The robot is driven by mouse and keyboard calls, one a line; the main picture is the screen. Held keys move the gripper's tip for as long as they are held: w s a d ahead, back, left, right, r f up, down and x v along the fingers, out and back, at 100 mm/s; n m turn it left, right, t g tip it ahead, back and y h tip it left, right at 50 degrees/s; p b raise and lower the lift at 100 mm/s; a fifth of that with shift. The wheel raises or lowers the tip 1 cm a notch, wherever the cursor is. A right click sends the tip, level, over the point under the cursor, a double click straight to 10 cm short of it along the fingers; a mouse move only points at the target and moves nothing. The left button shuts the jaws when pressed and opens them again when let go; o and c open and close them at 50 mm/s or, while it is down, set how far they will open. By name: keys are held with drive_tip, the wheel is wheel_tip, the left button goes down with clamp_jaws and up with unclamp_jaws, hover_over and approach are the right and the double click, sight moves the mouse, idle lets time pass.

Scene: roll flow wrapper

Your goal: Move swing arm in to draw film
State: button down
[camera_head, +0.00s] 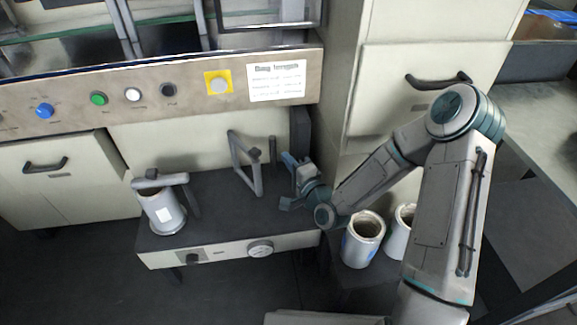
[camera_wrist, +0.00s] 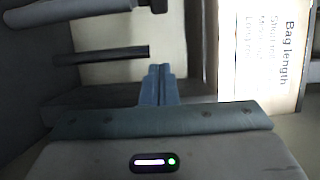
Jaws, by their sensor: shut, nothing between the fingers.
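A grey bent frame (camera_head: 246,165), which looks like the swing arm, stands on the dark shelf of the machine, left of my gripper. A thin dark upright post (camera_head: 272,152) stands between them. My gripper (camera_head: 289,160) is shut and empty over the right end of the shelf, apart from the frame. In the wrist view its blue fingers (camera_wrist: 158,72) are together. Dark bars show at the left of that view, an upper one (camera_wrist: 70,12) and a lower one (camera_wrist: 100,56); I cannot tell which parts they are. A film roll (camera_head: 164,214) sits at the shelf's left end under a grey bracket.
Two spare rolls stand right of the shelf, one in front (camera_head: 362,238) and one partly hidden by my arm (camera_head: 399,232). The button panel (camera_head: 190,98) overhangs behind. A cabinet (camera_head: 372,60) stands close behind my arm. A lit label (camera_wrist: 262,50) is at right in the wrist view.

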drive_tip(key=w+a+b, duration=0.1)
drive_tip(key=a+b, duration=0.1)
drive_tip(key=a, duration=0.4)
drive_tip(key=shift+w+b, duration=0.35)
drive_tip(key=shift+w, duration=0.05)
drive_tip(key=shift+a, duration=0.1)
